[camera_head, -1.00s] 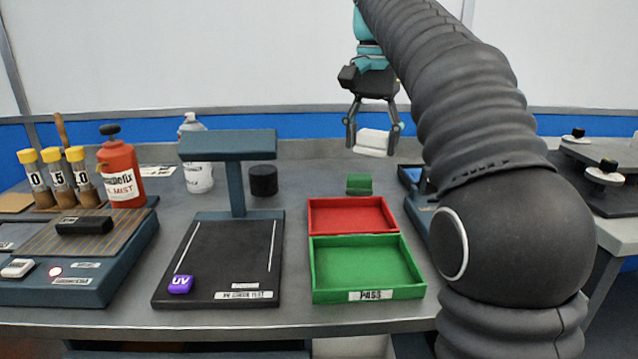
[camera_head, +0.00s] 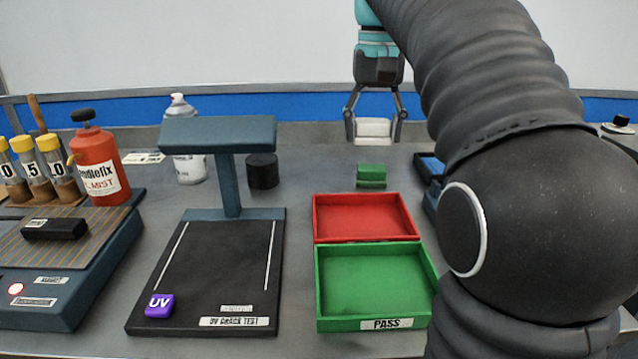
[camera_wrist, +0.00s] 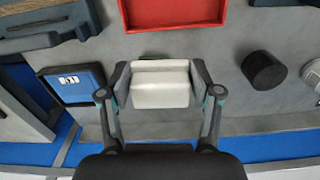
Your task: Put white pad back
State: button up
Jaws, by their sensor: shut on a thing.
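The white pad (camera_head: 373,129) is a pale block held between the fingers of my gripper (camera_head: 375,118), above the back of the bench. In the wrist view my gripper (camera_wrist: 160,90) is shut on both ends of the white pad (camera_wrist: 160,84). A green pad (camera_head: 371,174) sits on the bench behind the red tray, below and in front of the held pad in the head view. A blue-topped holder (camera_wrist: 72,84) with a small label shows left of my gripper in the wrist view. In the head view it is partly hidden by my arm.
The red tray (camera_head: 319,218) and green PASS tray (camera_head: 430,290) stand at the bench middle. The UV crack test stand (camera_head: 231,185), a black cylinder (camera_head: 262,171), a spray can (camera_head: 189,166) and a red bottle (camera_head: 98,170) are to the left. Bare bench surrounds the green pad.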

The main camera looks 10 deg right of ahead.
jog(key=shift+s+d+f+n, duration=0.25)
jog(key=shift+s+d+n, duration=0.05)
jog(key=shift+s+d, duration=0.15)
jog(key=shift+w+f, duration=0.15)
jog(key=shift+f, duration=0.1)
send_over(323, 187)
notch_tip(323, 187, down, 6)
jog(key=shift+f, duration=0.2)
jog(key=shift+a+f, duration=0.1)
jog(key=shift+f, duration=0.05)
jog(key=shift+f+b, duration=0.5)
jog(key=shift+f, duration=1.45)
jog(key=shift+f, duration=0.15)
jog(key=o, duration=1.1)
